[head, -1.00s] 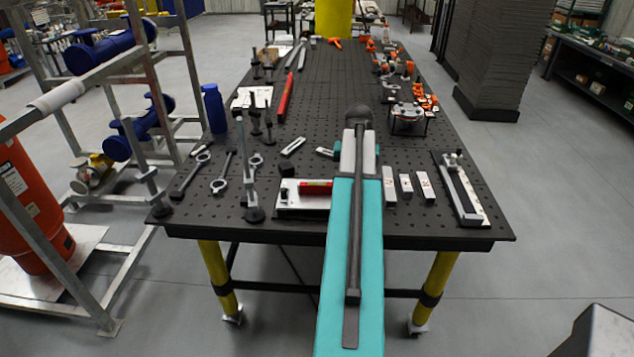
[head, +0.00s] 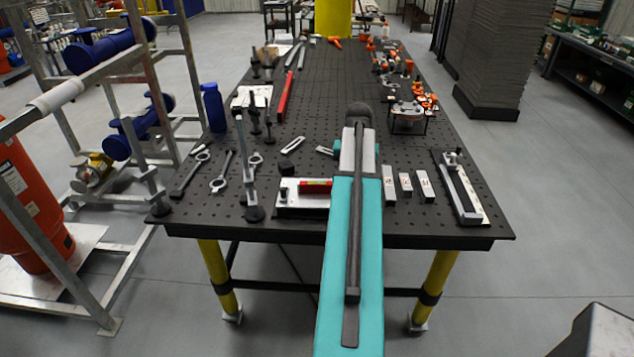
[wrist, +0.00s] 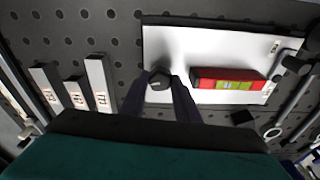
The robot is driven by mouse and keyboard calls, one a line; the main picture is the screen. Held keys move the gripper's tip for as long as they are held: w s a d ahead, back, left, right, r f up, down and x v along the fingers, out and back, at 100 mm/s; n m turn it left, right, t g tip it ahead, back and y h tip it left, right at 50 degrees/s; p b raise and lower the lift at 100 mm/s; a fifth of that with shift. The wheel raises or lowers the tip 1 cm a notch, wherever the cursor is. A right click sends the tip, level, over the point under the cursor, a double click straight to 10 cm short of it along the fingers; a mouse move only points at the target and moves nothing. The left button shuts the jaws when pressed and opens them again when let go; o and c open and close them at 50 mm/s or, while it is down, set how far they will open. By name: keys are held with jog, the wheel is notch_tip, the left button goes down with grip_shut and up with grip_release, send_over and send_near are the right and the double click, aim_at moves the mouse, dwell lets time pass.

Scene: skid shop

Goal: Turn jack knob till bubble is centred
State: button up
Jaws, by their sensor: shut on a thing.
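A white plate (wrist: 210,48) lies on the black perforated table, seen from above in the wrist view. A black jack knob (wrist: 158,79) stands near one edge of it. My gripper (wrist: 159,86) has its two dark fingers on either side of the knob and is shut on it. A red level (wrist: 205,76) with a yellow-green vial (wrist: 229,84) lies on the plate to the right; the bubble is too small to make out. In the head view the plate (head: 290,206) and level (head: 316,187) show left of my teal arm, which hides the knob and gripper.
Several pale bar blocks (head: 389,184) lie right of my arm, with a rail-like fixture (head: 462,190) beyond. A wire stand (head: 408,118) with orange parts is farther back.

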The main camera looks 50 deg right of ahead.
jog(key=shift+w+r, duration=0.1)
jog(key=shift+r, duration=0.1)
jog(key=shift+d+n+p, duration=0.1)
jog(key=shift+n+p, duration=0.4)
jog(key=shift+n, duration=1.4)
jog(key=shift+n+y, duration=0.3)
jog(key=shift+n, duration=0.2)
jog(key=shift+f, duration=0.1)
jog(key=shift+n+t+p, duration=0.3)
jog(key=shift+n, duration=0.9)
jog(key=shift+n+y, duration=0.3)
jog(key=shift+n, duration=0.9)
